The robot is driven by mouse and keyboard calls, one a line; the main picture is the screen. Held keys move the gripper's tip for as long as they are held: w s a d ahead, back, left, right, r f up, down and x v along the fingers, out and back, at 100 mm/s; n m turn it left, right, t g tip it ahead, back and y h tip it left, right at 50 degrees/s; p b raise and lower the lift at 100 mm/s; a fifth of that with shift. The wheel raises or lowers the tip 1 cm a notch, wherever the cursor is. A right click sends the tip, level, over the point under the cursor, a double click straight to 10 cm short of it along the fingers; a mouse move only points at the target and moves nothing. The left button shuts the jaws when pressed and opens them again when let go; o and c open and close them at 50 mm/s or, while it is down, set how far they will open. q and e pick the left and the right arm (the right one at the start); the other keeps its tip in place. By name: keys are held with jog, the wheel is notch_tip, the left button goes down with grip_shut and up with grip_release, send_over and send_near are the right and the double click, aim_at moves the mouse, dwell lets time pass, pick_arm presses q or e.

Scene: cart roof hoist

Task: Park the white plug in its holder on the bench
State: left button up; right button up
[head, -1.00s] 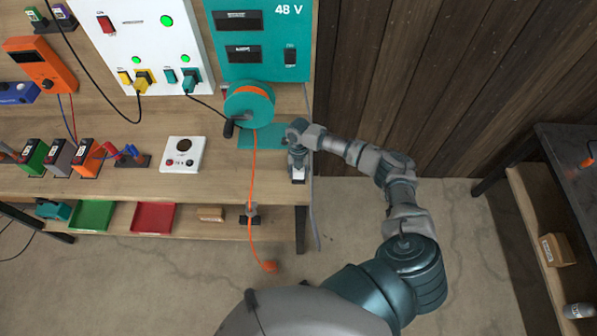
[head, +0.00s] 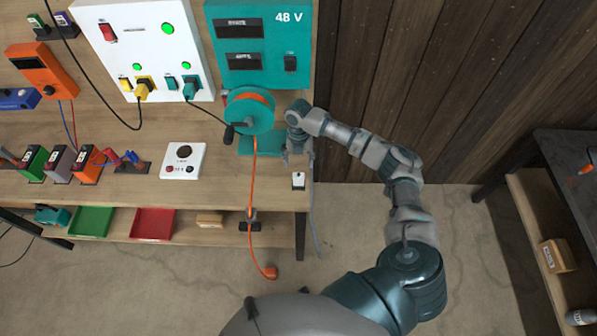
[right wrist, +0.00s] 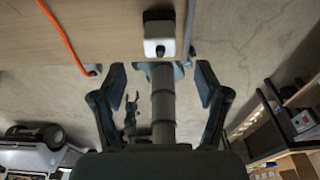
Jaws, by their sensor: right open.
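A small white block, which I take to be the white plug (head: 298,181), sits at the right front corner of the bench (head: 225,195). In the right wrist view the white plug (right wrist: 158,50) shows at the bench edge with a black part at its far side; I cannot tell whether that is its holder or how deep it sits. My right gripper (head: 297,154) is above the bench, just behind the plug in the head view. Its fingers (right wrist: 160,82) are spread and empty, apart from the plug.
A teal reel (head: 249,112) stands behind, left of my gripper, with an orange cable (head: 252,190) hanging over the front edge. A grey cable (head: 313,215) hangs beside the bench's right end. A white box (head: 183,160) lies left. Wooden wall (head: 400,80) is at right.

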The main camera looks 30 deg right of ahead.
notch_tip(320, 180, up, 2)
jog(key=shift+w+d+r, duration=0.15)
jog(key=shift+r, duration=0.1)
dwell(0.4)
